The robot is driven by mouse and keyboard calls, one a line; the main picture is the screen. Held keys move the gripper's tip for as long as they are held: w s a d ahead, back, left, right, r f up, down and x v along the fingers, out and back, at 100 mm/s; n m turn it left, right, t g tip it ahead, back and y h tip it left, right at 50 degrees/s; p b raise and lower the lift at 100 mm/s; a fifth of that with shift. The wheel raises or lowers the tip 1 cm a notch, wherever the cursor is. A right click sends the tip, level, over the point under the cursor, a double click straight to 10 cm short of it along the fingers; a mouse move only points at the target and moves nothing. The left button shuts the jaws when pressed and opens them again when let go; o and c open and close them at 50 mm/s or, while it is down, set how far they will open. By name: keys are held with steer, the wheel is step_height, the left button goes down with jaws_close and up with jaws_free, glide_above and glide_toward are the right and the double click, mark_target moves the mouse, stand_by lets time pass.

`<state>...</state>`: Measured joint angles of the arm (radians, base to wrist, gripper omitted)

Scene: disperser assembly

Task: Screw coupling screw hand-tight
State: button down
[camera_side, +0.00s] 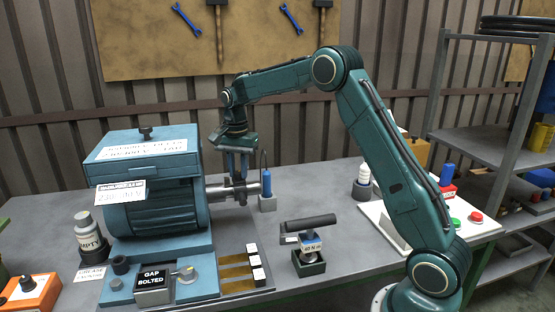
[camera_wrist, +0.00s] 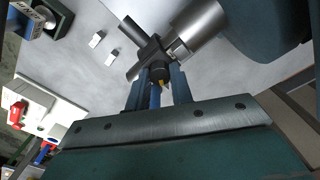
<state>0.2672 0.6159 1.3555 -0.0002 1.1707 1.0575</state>
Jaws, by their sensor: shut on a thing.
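The coupling (camera_side: 236,190) sits on the shaft at the right end of the blue machine (camera_side: 158,198). It also shows in the wrist view (camera_wrist: 150,55), joined to the thick grey shaft (camera_wrist: 198,28). My gripper (camera_side: 239,176) points straight down at the coupling. Its fingers also show in the wrist view (camera_wrist: 162,80), close together at the coupling's near side. They are shut on a small part there, which I take to be the coupling screw; a yellow spot (camera_wrist: 161,84) shows between the fingers. The screw is mostly hidden, so its depth cannot be told.
A blue-handled tool (camera_side: 267,184) stands in a grey holder just right of the coupling. A dark-handled torque tool (camera_side: 310,240) rests in a stand nearer the front.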

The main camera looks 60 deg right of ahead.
mark_target(239, 172)
steer(key=c, duration=1.2)
jaws_free()
steer(key=shift+c, duration=0.2)
steer(key=shift+w+r, duration=0.1)
steer(key=shift+d+r, duration=0.1)
steer(key=shift+r, duration=3.85)
steer(key=shift+s, duration=0.2)
